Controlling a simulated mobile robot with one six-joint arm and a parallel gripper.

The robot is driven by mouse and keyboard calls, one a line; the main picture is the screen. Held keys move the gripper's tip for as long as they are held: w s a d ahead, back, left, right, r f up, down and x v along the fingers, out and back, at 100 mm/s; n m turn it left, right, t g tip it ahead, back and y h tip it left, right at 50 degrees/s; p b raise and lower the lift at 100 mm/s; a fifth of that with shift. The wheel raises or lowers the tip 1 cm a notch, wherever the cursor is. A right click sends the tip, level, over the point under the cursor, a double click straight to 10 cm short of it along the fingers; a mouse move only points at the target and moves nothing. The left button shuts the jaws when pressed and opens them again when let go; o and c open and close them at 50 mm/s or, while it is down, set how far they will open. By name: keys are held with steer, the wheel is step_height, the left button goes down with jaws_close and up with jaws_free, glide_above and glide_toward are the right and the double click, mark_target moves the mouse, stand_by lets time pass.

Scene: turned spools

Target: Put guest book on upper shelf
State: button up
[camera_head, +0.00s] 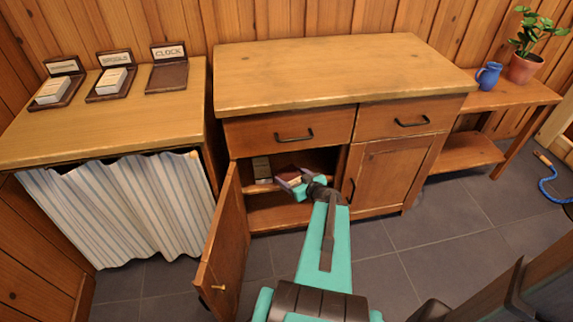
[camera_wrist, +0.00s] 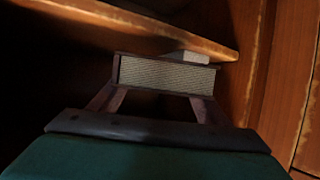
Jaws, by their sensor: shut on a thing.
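A dark brown-red book (camera_wrist: 168,75) with pale page edges facing the camera is between my gripper's two fingers in the wrist view; no title can be read. My gripper (camera_head: 296,186) is shut on it, inside the open left side of the wooden cabinet. In the head view a sliver of the book (camera_head: 291,173) shows, partly hidden by the gripper. The cabinet's inner shelf (camera_head: 250,187) shows beside the gripper, and a shelf board edge (camera_wrist: 185,40) crosses just above the book in the wrist view. I cannot tell whether the book touches it.
Grey-olive block-like things (camera_head: 262,168) stand inside the cabinet, left of the gripper. The open cabinet door (camera_head: 225,245) swings out on the left. The right door (camera_head: 387,175) is shut. The cabinet top (camera_head: 330,70) is bare. A curtained table (camera_head: 130,125) stands left, with labelled stands.

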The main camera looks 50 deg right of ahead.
mark_target(293, 169)
steer(key=shift+w+d+f+b, duration=0.15)
steer(key=shift+w+d+b, duration=0.45)
steer(key=shift+b, duration=0.6)
steer(key=shift+w+d+f+b, duration=0.15)
steer(key=shift+w+d+b, duration=0.4)
steer(key=shift+b, duration=0.6)
steer(key=w+d+b, duration=0.1)
steer(key=b, duration=0.3)
steer(key=shift+w+b, duration=0.15)
steer(key=shift+b, duration=0.25)
steer(key=b, duration=0.3)
steer(key=shift+w+d+f, duration=0.1)
steer(key=shift+w+d, duration=0.2)
steer(key=shift+w, duration=0.05)
steer(key=shift+w+d+f, duration=0.2)
steer(key=shift+w+d, duration=2.55)
steer(key=shift+w, duration=0.2)
steer(key=shift+f+b, duration=0.95)
steer(key=shift+f, duration=0.8)
steer(key=shift+f, duration=0.15)
